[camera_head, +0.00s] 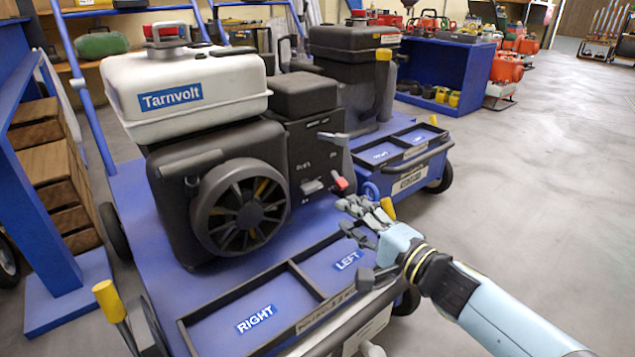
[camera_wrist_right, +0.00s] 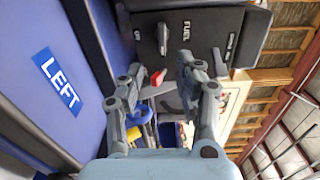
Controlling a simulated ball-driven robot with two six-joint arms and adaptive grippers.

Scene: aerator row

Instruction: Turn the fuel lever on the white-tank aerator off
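The white-tank aerator stands left of centre in the head view, its white tank (camera_head: 185,88) marked "Tarnvolt" above a dark engine. On the engine's side panel is a grey fuel lever (camera_head: 312,186), below a small label. In the right wrist view the fuel lever (camera_wrist_right: 162,38) lies beside the word "FUEL", just beyond the fingertips. A red control (camera_head: 339,182) sits right of it; it also shows between the fingers in the wrist view (camera_wrist_right: 157,77). My right gripper (camera_head: 362,211) is open and empty, in front of the panel and apart from the lever. My left gripper is not in view.
A divided tray (camera_head: 283,262) labelled "RIGHT" and "LEFT" lies below my right gripper. Another grey lever (camera_head: 333,136) sticks out higher on the panel. A dark-tank aerator (camera_head: 352,42) stands behind. Open floor (camera_head: 530,170) lies to the right.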

